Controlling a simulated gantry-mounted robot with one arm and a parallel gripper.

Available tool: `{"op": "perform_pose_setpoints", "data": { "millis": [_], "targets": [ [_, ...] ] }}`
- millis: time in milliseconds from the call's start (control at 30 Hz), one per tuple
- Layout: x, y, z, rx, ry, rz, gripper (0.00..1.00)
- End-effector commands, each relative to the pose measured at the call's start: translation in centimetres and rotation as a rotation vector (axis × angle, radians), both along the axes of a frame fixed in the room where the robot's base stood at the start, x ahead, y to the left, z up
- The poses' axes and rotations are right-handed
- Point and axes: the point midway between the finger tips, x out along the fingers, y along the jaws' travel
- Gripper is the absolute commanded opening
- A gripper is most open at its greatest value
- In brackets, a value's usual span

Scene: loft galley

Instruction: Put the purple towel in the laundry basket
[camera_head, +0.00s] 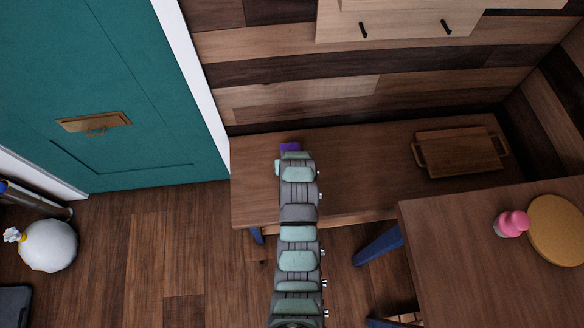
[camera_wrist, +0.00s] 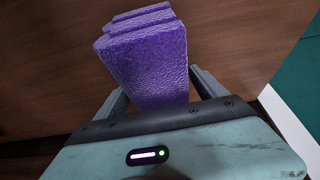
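The purple towel is a folded, textured block with stacked layers. In the wrist view the towel (camera_wrist: 150,65) lies between the two fingers of my gripper (camera_wrist: 160,85). The fingers are spread about as wide as the towel, one at each side; whether they press on it I cannot tell. In the head view only a small patch of the towel (camera_head: 289,147) shows, past the end of my arm, at the back left of the wooden bench (camera_head: 350,160). My arm hides the rest of it and my fingers there. I see no laundry basket in either view.
A wooden tray with handles (camera_head: 458,153) is on the bench's right part. A table (camera_head: 450,240) at the front right holds a pink-topped shaker (camera_head: 511,223) and a round cork mat (camera_head: 560,230). A white bag (camera_head: 48,245) is on the floor near the teal door (camera_head: 90,80).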

Motion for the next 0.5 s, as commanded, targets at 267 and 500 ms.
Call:
{"op": "perform_pose_setpoints", "data": {
  "millis": [267,500],
  "targets": [
    [0.0,0.0,0.02,0.0,0.0,0.0,0.57],
    [0.0,0.0,0.02,0.0,0.0,0.0,0.37]
  ]
}}
